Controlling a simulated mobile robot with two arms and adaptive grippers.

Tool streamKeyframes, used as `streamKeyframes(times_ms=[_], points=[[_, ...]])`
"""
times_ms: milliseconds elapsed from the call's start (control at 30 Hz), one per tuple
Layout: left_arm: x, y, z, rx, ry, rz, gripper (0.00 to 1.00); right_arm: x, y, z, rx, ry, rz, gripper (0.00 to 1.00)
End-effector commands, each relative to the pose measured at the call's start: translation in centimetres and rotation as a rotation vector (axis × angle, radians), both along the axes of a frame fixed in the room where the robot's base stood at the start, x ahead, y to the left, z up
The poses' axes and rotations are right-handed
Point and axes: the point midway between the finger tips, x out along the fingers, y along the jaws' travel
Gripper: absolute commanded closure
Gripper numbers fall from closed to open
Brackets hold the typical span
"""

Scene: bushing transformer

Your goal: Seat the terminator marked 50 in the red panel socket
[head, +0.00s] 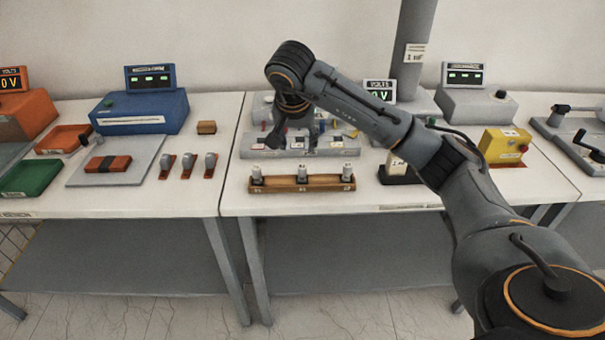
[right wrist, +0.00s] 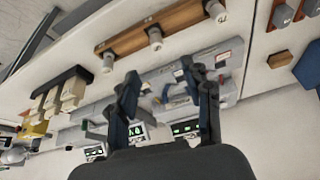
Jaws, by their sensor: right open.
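A wooden rack (head: 285,187) near the front of the middle table holds three upright terminators: left (head: 257,173), middle (head: 302,174) and right (head: 347,172). Their markings are too small to read, so I cannot tell which is the 50. The grey socket panel (head: 258,149) lies behind the rack, partly hidden by my right gripper (head: 293,134). I cannot make out the red socket clearly. My right gripper is open and empty above the panel. In the right wrist view its spread fingers (right wrist: 168,84) stand over the panel (right wrist: 232,88), with the rack (right wrist: 185,18) beyond them.
A black block with pale parts (head: 398,172) stands right of the rack. A yellow box (head: 503,146) is farther right. On the left table are a blue instrument (head: 140,112), several small switches on red bases (head: 188,166) and a grey plate (head: 125,165). The table front beside the rack is clear.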

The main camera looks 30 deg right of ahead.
Motion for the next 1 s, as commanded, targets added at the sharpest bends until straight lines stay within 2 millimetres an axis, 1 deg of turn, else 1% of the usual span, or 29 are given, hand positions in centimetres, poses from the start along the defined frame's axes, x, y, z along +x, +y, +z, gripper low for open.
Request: streamKeyframes(times_ms=[67,167,300,400,500,667,833,900,1000], points=[[0.0,0.0,0.2,0.000,0.000,0.000,0.57,0.1,-0.6,-0.4,-0.021,0.006,0.000,0.50],[0.0,0.0,0.6,0.000,0.000,0.000,0.57,0.5,-1.0,-2.0,-0.019,0.010,-0.002,0.50],[0.0,0.0,1.1,0.000,0.000,0.000,0.57,1.3,-1.7,-4.7,-0.016,0.010,-0.002,0.50],[0.0,0.0,1.4,0.000,0.000,0.000,0.57,1.8,-2.0,-6.2,-0.015,0.008,-0.001,0.50],[0.0,0.0,1.5,0.000,0.000,0.000,0.57,2.2,-2.3,-7.2,-0.014,0.006,-0.002,0.50],[0.0,0.0,2.0,0.000,-0.001,0.000,0.57,2.4,-2.6,-8.1,-0.015,0.006,-0.002,0.50],[0.0,0.0,3.5,0.001,-0.001,0.000,0.57,2.8,-3.3,-10.3,-0.014,0.010,-0.003,0.50],[0.1,0.1,3.6,0.001,-0.002,-0.001,0.57,3.2,-3.5,-11.3,-0.012,0.008,-0.003,0.50],[0.1,0.1,3.8,0.001,-0.002,-0.001,0.57,3.5,-3.8,-12.2,-0.014,0.005,-0.001,0.50]])
